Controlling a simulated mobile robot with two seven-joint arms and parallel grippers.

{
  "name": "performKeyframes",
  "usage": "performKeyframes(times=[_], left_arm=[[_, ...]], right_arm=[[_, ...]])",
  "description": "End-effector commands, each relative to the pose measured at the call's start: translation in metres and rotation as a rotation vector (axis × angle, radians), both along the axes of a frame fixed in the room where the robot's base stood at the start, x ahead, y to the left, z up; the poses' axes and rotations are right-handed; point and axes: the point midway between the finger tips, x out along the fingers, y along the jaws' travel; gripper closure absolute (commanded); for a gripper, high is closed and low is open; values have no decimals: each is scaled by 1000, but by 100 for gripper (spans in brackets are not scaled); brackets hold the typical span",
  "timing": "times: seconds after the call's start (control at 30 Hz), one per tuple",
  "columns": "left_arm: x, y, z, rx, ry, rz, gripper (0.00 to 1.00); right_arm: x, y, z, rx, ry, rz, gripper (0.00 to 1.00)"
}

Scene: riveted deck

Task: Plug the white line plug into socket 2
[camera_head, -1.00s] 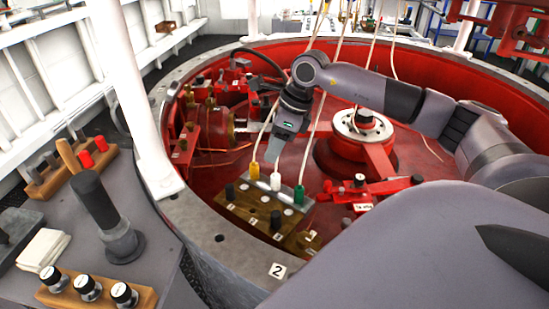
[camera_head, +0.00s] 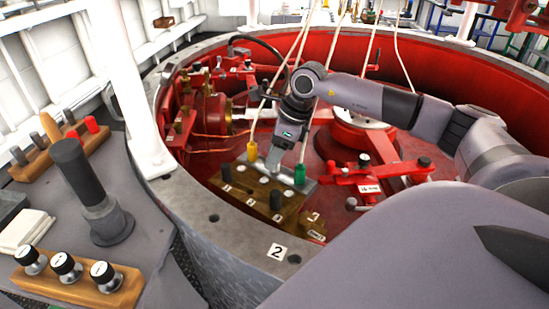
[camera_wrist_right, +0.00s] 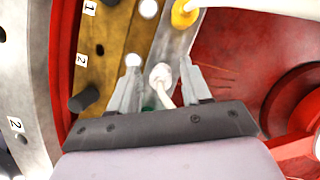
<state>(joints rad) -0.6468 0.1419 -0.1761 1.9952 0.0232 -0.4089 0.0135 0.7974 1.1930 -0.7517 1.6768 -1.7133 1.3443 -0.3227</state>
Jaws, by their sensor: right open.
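The white plug (camera_wrist_right: 161,76) stands on the grey metal strip (camera_wrist_right: 176,40), between the two open fingers of my right gripper (camera_wrist_right: 160,68) in the right wrist view. Contact with the fingers is not clear. In the head view my right gripper (camera_head: 275,162) comes down over the strip and hides most of the plug. My left gripper is out of view.
A yellow plug (camera_head: 252,151) and a green plug (camera_head: 300,174) stand on the strip on either side of my right gripper. Cords rise from the plugs. Black posts (camera_head: 276,199) stand on the board. A red bracket (camera_head: 372,172) is to the right.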

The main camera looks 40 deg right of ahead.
Motion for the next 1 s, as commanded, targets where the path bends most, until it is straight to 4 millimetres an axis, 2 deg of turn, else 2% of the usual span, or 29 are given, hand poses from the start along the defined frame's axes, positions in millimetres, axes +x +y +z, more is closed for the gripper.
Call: performKeyframes(times=[0.17, 0.27, 0.3, 0.33, 0.63, 1.0], left_arm=[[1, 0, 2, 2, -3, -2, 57], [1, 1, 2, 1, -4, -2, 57], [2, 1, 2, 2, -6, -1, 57], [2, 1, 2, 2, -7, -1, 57], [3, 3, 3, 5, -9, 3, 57], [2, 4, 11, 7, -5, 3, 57]], right_arm=[[0, 0, 1, 0, 0, 0, 52], [0, 0, 0, 0, 0, 0, 81], [0, 0, 0, 0, 0, 0, 94], [0, 0, 0, 0, 0, 0, 100], [0, 0, 2, 0, 0, 0, 100], [0, 0, 15, 0, 0, 0, 100]])
